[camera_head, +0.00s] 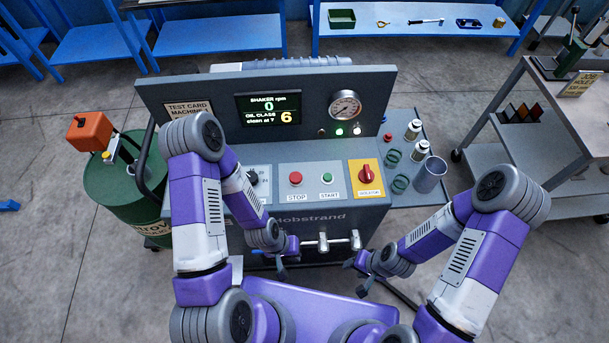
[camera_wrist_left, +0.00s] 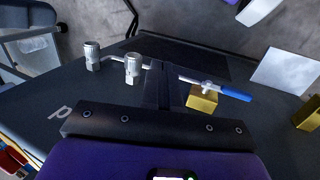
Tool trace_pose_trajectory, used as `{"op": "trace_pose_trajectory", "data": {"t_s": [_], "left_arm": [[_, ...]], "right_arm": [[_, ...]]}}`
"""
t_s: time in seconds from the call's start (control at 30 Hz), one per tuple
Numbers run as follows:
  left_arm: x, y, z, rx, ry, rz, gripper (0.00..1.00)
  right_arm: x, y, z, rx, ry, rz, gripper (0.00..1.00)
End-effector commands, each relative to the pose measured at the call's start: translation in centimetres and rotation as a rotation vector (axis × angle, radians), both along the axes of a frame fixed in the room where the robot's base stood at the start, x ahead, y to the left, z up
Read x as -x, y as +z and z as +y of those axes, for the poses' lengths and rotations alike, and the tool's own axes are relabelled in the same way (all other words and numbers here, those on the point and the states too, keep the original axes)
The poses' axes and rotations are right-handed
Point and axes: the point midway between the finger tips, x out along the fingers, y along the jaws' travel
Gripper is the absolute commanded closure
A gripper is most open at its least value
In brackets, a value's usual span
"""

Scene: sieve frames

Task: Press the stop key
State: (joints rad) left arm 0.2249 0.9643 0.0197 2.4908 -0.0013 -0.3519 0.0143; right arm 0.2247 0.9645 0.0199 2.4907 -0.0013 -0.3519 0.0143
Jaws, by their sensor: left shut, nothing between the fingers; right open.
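The stop key is a red round button (camera_head: 295,178) on a pale plate marked STOP, on the sloping front panel of the grey machine (camera_head: 300,220). Nothing covers it in the head view. My left gripper (camera_head: 281,272) is shut and empty, low at the machine's front edge, below and apart from the stop key. In the left wrist view its dark closed fingers (camera_wrist_left: 161,90) point over the front edge, and the stop key is out of view. My right gripper (camera_head: 360,289) is open and empty, lower right of the key.
A green start button (camera_head: 327,179) and a red isolator knob (camera_head: 366,173) sit right of the stop key. A dark knob (camera_head: 252,176) sits left. Metal fittings (camera_head: 323,242) and a blue-handled valve (camera_wrist_left: 232,92) are near my left gripper. The display (camera_head: 268,108) reads 0 rpm.

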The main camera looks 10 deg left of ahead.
Motion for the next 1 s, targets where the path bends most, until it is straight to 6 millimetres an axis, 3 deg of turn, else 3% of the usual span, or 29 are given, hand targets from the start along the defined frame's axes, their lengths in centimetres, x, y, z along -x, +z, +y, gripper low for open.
{"op": "trace_pose_trajectory", "data": {"t_s": [0.17, 0.27, 0.37, 0.57, 0.8, 1.0], "left_arm": [[-0.3, 0.4, 0.0, 0.004, 0.016, 0.000, 1.00], [-1.6, 2.0, -0.2, 0.028, 0.097, -0.003, 1.00], [-4.1, 5.3, -0.3, 0.081, 0.260, -0.003, 1.00], [-11.0, 14.2, 0.4, 0.245, 0.689, 0.016, 1.00], [-17.5, 20.8, 2.8, 0.462, 1.122, 0.073, 1.00], [-19.9, 24.1, 4.2, 0.566, 1.298, 0.113, 1.00]], "right_arm": [[0.0, 0.3, 0.0, 0.000, 0.000, 0.000, 0.53], [0.0, 1.4, 0.0, 0.000, 0.000, 0.000, 0.53], [0.0, 3.4, 0.0, 0.000, 0.000, 0.000, 0.53], [0.0, 8.1, 0.0, 0.000, 0.000, -0.001, 0.53], [0.0, 8.8, 0.0, 0.000, 0.000, 0.000, 0.53], [0.0, 9.3, 0.0, 0.000, 0.000, 0.000, 0.53]]}}
